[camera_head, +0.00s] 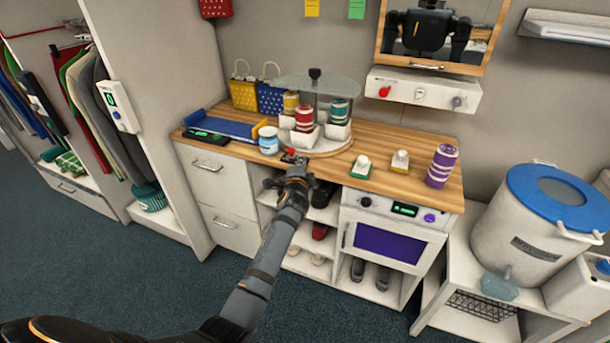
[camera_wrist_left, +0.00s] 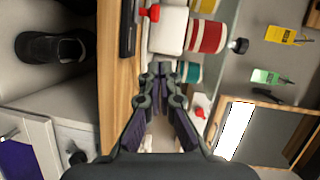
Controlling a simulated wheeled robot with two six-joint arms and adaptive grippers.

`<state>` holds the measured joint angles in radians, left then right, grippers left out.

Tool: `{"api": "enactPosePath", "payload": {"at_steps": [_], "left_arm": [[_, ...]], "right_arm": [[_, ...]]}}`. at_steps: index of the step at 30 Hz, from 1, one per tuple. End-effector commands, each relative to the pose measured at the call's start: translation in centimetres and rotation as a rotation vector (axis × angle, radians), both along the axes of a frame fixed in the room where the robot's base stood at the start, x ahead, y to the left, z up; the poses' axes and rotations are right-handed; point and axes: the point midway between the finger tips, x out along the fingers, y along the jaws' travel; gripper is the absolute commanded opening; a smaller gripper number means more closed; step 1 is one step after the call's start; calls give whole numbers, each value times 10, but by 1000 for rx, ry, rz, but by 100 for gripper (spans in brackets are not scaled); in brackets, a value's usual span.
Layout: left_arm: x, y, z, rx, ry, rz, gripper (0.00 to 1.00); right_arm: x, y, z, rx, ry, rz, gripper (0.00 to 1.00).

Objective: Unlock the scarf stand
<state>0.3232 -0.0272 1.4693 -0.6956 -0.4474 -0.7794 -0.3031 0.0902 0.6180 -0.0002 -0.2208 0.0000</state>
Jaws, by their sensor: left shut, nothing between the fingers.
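My left gripper (camera_head: 296,166) is shut and empty at the counter's front edge, just in front of the box. I cannot tell whether it touches it. In the left wrist view its fingertips (camera_wrist_left: 161,72) point toward the stand's cups.
On the counter (camera_head: 385,178) stand a blue tray (camera_head: 228,124), a jar (camera_head: 268,140), two small knobbed blocks (camera_head: 361,164) (camera_head: 400,160) and a purple-striped roll (camera_head: 441,166). A mirror (camera_head: 437,35) hangs above. A white bin with blue lid (camera_head: 550,215) is at right.

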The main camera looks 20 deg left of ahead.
Motion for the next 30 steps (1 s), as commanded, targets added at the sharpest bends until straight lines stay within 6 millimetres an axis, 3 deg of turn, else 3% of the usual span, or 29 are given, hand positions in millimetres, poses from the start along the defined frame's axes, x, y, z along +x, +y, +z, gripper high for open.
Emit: {"api": "enactPosePath", "payload": {"at_steps": [4,12,21,30], "left_arm": [[-32,-8,5,-1,1,1,0],[-70,-20,9,0,0,0,0],[-76,-21,10,2,0,1,0],[-76,-21,8,-1,2,0,0]], "right_arm": [[-2,-11,6,-14,3,4,40],[9,22,6,27,-14,-8,40],[4,5,7,6,-7,-2,40],[4,5,7,6,-6,-2,40]]}}
